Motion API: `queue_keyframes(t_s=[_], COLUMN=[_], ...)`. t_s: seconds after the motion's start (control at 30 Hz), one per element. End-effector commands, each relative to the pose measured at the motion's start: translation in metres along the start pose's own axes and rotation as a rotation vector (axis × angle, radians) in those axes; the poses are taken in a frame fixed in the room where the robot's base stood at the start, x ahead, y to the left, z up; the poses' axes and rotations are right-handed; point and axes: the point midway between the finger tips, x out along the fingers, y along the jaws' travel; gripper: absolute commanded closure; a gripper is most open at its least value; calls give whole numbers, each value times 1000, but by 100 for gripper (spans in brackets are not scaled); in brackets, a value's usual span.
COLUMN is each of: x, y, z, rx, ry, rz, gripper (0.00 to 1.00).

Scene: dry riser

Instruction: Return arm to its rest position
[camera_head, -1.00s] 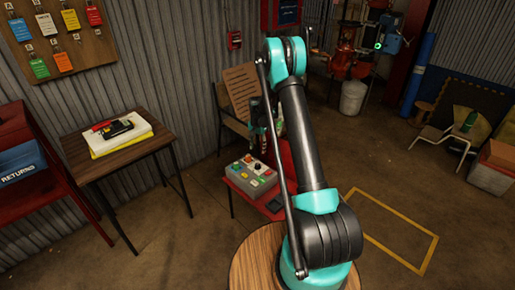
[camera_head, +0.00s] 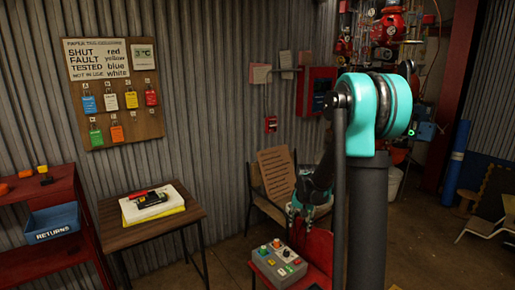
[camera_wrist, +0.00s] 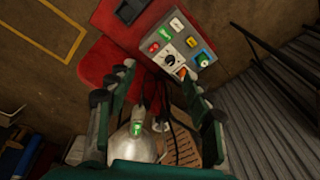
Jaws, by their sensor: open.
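My gripper (camera_head: 311,212) hangs left of my teal and black arm in the head view, above and behind the grey control box (camera_head: 279,264). In the wrist view my gripper (camera_wrist: 158,78) has its two dark green fingers spread apart, with nothing held between them. The control box (camera_wrist: 178,47) with coloured buttons and a dial lies beyond the fingertips on a red surface (camera_wrist: 112,50). My arm's teal joint hides part of the back right in the head view.
A wooden table (camera_head: 150,230) holds papers and a dark device. A red shelf (camera_head: 40,185) with a blue RETURNS bin (camera_head: 52,224) is at left. A tag board (camera_head: 112,85) hangs on the wall.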

Motion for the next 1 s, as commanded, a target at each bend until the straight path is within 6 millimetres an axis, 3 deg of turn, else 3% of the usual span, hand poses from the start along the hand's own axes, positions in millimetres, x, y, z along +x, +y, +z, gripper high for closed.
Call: queue_keyframes(t_s=[0.2, 0.4, 0.7, 0.83, 1.0], x=[-39, -60, -66, -63, -61], y=[29, 56, 92, 102, 107], z=[59, 114, 195, 217, 229], rx=[-97, -186, -311, -349, -371], ry=[50, 97, 167, 188, 200], rz=[-17, -28, -34, -35, -34], gripper=[48, 48, 48, 48, 48])
